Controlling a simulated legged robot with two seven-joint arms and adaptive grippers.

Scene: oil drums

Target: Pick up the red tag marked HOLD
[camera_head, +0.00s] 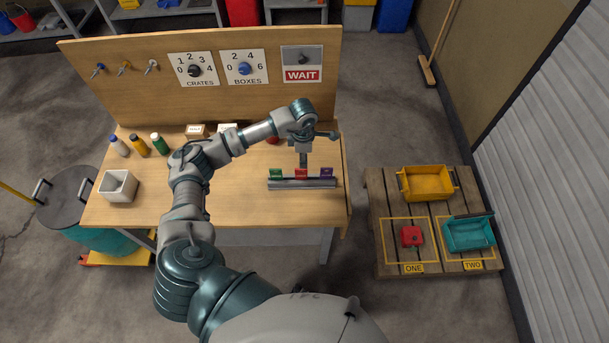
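The red tag (301,174) stands in the middle of a grey metal rack (302,184) near the right end of the workbench. A green tag (276,174) stands to its left and a purple tag (327,173) to its right. The writing on the tags is too small to read. My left gripper (303,164) points down directly above the red tag, with its tips very close to the tag's top edge. I cannot tell whether they touch it or how far the fingers are apart. My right gripper is not in view.
The wooden workbench (240,205) has a back panel with dials and a WAIT sign (302,74). Several bottles and a white bin (118,186) stand at the left. A pallet (386,262) with yellow and teal crates and a red can stands on the floor at right.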

